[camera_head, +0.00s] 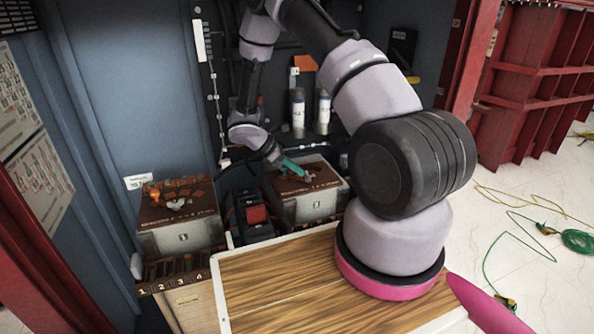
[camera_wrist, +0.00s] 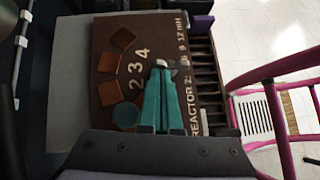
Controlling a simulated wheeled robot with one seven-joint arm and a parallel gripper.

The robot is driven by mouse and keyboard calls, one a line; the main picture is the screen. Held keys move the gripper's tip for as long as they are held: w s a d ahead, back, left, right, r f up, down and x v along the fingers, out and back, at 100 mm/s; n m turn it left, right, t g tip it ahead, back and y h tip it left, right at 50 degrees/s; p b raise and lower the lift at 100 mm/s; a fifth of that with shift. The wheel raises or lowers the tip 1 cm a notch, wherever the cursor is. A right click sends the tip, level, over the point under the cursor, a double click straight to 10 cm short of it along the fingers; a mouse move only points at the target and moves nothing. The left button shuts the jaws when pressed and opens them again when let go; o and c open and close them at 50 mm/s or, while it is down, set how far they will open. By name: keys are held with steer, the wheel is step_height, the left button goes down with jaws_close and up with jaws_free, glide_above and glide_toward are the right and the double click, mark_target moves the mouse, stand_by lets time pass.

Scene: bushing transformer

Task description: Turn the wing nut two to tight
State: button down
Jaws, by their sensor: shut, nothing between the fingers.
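My gripper has teal fingers that are shut together, with nothing between them. In the head view my gripper (camera_head: 297,168) is low over the top of the right brown-topped reactor box (camera_head: 313,207). In the wrist view my gripper (camera_wrist: 162,72) points at a small pale metal wing nut (camera_wrist: 174,63) on the brown panel marked REACTOR 2 (camera_wrist: 110,60). The fingertips are right at the wing nut and cover part of it; I cannot tell if they touch. The numbers 2, 3 and 4 are printed beside it. In the head view the wing nut is not clear.
A similar reactor box (camera_head: 180,240) with its own metal wing nut (camera_head: 177,204) stands on the left. A dark device with a red block (camera_head: 256,214) stands between the boxes. A wooden board (camera_head: 280,285) lies in front. Cabinet walls close in behind and left.

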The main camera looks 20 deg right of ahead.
steer(key=shift+w+d+m+g, duration=0.2)
steer(key=shift+m+g, duration=0.4)
steer(key=shift+m, duration=0.3)
steer(key=shift+w+d+m+g+y, duration=0.15)
steer(key=shift+m+g+y, duration=0.1)
steer(key=shift+m+g, duration=0.2)
steer(key=shift+w+d+m+g+y, duration=0.1)
steer(key=shift+m+g+y, duration=0.2)
steer(key=shift+m, duration=0.25)
steer(key=shift+w, duration=0.1)
steer(key=shift+w+d, duration=0.15)
steer(key=shift+d, duration=0.25)
stand_by(0.4)
steer(key=shift+s+a, duration=0.4)
steer(key=shift+s, duration=0.35)
steer(key=v, duration=1.1)
